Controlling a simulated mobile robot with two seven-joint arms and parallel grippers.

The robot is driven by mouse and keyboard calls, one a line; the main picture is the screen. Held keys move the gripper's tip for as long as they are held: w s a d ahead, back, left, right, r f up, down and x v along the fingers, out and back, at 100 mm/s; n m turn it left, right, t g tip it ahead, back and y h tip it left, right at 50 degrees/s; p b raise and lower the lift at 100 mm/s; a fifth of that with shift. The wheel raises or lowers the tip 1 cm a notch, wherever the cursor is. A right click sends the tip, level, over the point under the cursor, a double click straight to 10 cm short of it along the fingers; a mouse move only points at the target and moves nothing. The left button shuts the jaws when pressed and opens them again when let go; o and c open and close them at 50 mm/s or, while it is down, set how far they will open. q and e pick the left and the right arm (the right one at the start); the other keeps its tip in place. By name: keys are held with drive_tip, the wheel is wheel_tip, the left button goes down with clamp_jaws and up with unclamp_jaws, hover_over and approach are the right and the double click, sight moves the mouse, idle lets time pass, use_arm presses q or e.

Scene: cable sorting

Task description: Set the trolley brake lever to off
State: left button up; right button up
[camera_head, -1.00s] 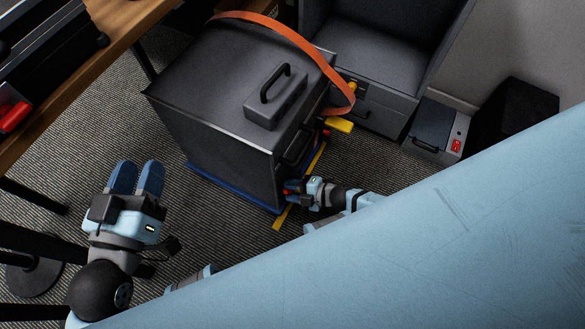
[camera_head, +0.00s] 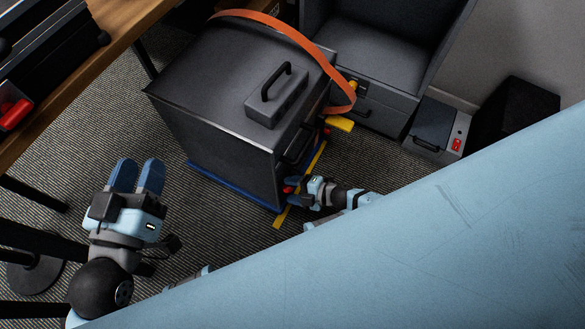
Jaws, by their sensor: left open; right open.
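A dark grey box-shaped trolley (camera_head: 215,80) with a black top handle stands on the carpet, with blue along its base. A small red part (camera_head: 287,189) shows low on its right side, at my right gripper's fingertips; it may be the brake lever, but its setting cannot be read. My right gripper (camera_head: 291,187) is open beside this part; I cannot tell whether they touch. My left gripper (camera_head: 137,168) is open and empty above the carpet, left of the trolley. My light blue body hides the lower right.
An orange strap (camera_head: 300,47) loops over the trolley. A yellow part (camera_head: 339,124) sticks out at its right side. A grey case (camera_head: 436,130) with a red switch and a dark cabinet (camera_head: 375,50) stand behind. A wooden table (camera_head: 110,45) edges the upper left.

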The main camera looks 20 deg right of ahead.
use_arm(q)
wheel_tip(320, 180, up, 6)
drive_tip(key=t+p, duration=0.2)
drive_tip(key=p, duration=0.2)
drive_tip(key=shift+s+a+n, duration=0.2)
drive_tip(key=shift+a+n, duration=0.1)
use_arm(e)
drive_tip(key=v, duration=1.3)
drive_tip(key=shift+s+d, duration=0.2)
drive_tip(key=shift+d, duration=0.05)
drive_tip(key=shift+s+d, duration=0.1)
